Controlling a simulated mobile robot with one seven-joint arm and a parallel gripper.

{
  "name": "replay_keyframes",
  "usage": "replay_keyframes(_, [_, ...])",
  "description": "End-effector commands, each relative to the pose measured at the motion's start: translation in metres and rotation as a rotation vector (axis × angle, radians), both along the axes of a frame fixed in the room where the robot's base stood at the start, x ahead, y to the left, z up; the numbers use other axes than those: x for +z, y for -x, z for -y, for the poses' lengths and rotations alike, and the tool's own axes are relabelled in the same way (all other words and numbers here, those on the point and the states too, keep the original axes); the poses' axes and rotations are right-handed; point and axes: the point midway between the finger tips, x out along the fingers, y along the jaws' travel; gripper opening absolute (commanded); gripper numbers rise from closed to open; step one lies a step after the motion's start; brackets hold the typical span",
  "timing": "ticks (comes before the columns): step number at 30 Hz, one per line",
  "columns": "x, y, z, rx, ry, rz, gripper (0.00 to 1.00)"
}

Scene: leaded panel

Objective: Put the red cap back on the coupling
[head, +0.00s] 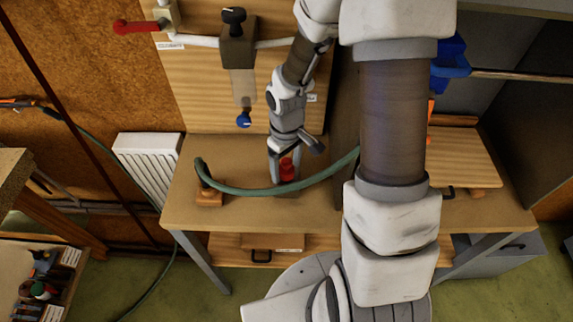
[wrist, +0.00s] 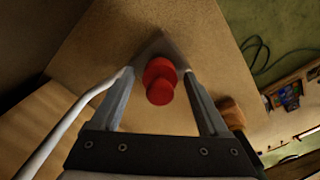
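The red cap (wrist: 160,80) is a round red piece with a smaller knob-like part, seen between my two fingertips in the wrist view. It also shows in the head view (head: 287,168) at my fingers, low over the workbench. My gripper (wrist: 158,73) points down at the bench and is open, with a narrow gap visible on each side of the cap. In the head view my gripper (head: 285,165) is above the middle of the bench, just behind the green hose (head: 250,191). I cannot make out which part is the coupling.
A valve with a red lever (head: 136,27) and a blue knob (head: 243,119) are on the back board. A white radiator (head: 150,160) is at left.

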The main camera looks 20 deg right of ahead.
Motion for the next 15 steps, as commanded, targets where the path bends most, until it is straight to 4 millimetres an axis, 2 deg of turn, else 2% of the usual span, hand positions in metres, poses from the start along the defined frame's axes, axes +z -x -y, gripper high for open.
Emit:
replay_keyframes(10, [0.001,0.000,0.000,0.000,0.000,0.000,0.86])
replay_keyframes(15, [0.017,-0.001,0.000,0.000,0.000,0.004,0.86])
